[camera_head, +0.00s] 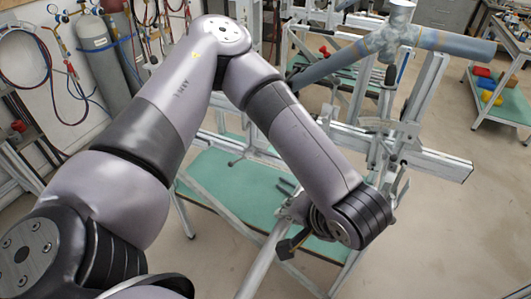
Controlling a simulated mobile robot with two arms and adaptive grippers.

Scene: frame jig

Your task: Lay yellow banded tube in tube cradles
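My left arm comes in from the left and bends down across the middle of the view. My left gripper (293,243) is mostly hidden behind its own wrist; a dark finger part shows low, over the green-topped table. A plain pale grey bar or tube (262,264) runs from beside this gripper down to the bottom edge; I cannot tell whether it is held. No yellow band shows on it. Clamp-like fittings (385,125) sit on the metal jig frame (440,160) right of the arm; I cannot tell which are the tube cradles. My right gripper is not in view.
A blue-grey tube assembly (455,45) rests high on the jig. The table (225,178) has a green top. A cart (505,105) with coloured bins stands at the upper right. Gas cylinders (97,55) and hoses line the left wall. Floor at the lower right is clear.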

